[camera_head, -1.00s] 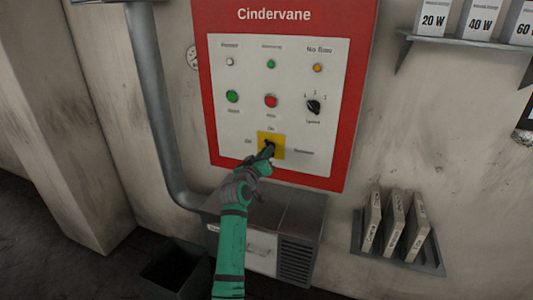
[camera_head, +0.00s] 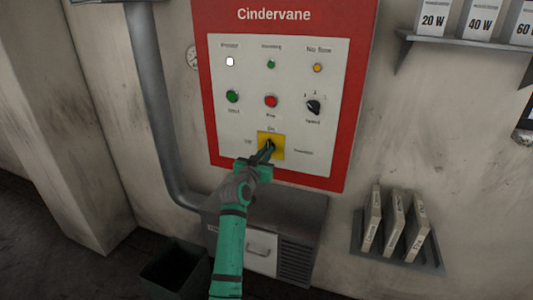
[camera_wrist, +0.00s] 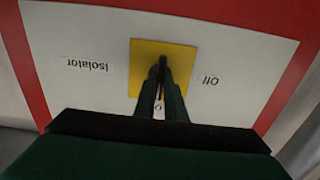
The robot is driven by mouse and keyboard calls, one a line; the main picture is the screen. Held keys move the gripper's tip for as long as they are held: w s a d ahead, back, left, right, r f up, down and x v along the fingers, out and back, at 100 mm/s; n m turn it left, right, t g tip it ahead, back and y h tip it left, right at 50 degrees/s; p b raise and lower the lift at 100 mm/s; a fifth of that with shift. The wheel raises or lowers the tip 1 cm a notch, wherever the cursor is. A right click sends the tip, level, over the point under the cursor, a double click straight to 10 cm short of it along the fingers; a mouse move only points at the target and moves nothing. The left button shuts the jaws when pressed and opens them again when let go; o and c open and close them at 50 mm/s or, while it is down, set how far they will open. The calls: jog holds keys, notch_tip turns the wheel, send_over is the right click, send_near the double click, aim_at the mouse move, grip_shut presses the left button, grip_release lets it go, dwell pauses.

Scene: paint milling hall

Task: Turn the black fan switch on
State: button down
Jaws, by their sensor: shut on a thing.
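The black switch (camera_head: 269,144) sits on a yellow plate (camera_head: 279,153) low on the red-framed Cindervane panel (camera_head: 331,135). Labels stand around it: "On" above and "Off" to the left; the right label reads "Isolator" in the wrist view. My gripper (camera_head: 267,154) is shut on the black switch handle, which points about upright towards "On". The wrist view shows my green fingers (camera_wrist: 162,98) against the handle, in front of the yellow plate (camera_wrist: 185,58). The fingers hide part of the handle.
Above the switch are green (camera_head: 232,96) and red (camera_head: 271,101) buttons and a black speed knob (camera_head: 314,107). The white lamp (camera_head: 230,62) is bright. A grey box (camera_head: 300,215) juts out below; a rack (camera_head: 400,250) and shelf (camera_head: 465,41) are right.

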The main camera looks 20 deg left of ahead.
jog(key=shift+f, duration=0.2)
jog(key=c, duration=1.8)
grip_release()
jog(key=shift+r, duration=0.1)
jog(key=shift+s, duration=0.1)
jog(key=shift+s, duration=0.1)
jog(key=s, duration=1)
jog(key=shift+s+a, duration=0.25)
jog(key=shift+s, duration=0.1)
